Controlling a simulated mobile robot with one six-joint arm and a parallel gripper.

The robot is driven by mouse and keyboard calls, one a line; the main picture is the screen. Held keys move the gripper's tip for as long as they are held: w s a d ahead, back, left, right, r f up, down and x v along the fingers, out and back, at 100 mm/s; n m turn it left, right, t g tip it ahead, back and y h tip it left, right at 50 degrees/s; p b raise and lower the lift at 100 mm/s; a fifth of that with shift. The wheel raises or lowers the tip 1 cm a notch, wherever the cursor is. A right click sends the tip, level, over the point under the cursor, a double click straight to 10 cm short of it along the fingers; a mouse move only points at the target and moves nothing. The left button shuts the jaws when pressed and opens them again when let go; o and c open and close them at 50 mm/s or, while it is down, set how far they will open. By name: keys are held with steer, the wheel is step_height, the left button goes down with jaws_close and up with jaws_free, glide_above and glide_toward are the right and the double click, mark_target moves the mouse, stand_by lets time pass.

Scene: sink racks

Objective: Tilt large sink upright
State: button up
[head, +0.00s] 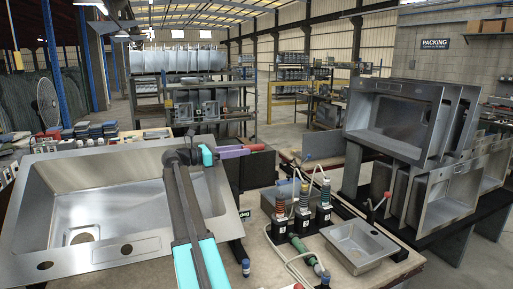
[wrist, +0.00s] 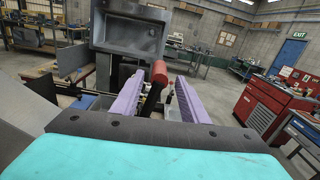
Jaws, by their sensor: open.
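A large steel sink (head: 118,254) rests at the front left of the bench in the head view. Its basin and drain hole face up and toward me, and my arm hides part of its right side. My gripper (head: 240,151) is above the sink's right side, near its back right corner, pointing right. Its purple fingers (wrist: 160,97) stand apart in the wrist view. A red grip on a dark stem (wrist: 159,72) shows in the gap between them. I cannot tell whether it touches them. No sink is between the fingers.
A small sink (head: 375,262) lies on the bench at right. Bottles with coiled tops (head: 303,203) and hoses stand mid-bench. Large sinks (head: 391,125) stand on a dark rack at right, also showing in the wrist view (wrist: 128,38). A red tool cabinet (wrist: 258,104) is at right there.

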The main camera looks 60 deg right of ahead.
mark_target(256, 148)
steer(key=shift+p+x, duration=0.6)
steer(key=shift+x, duration=2.85)
jaws_close()
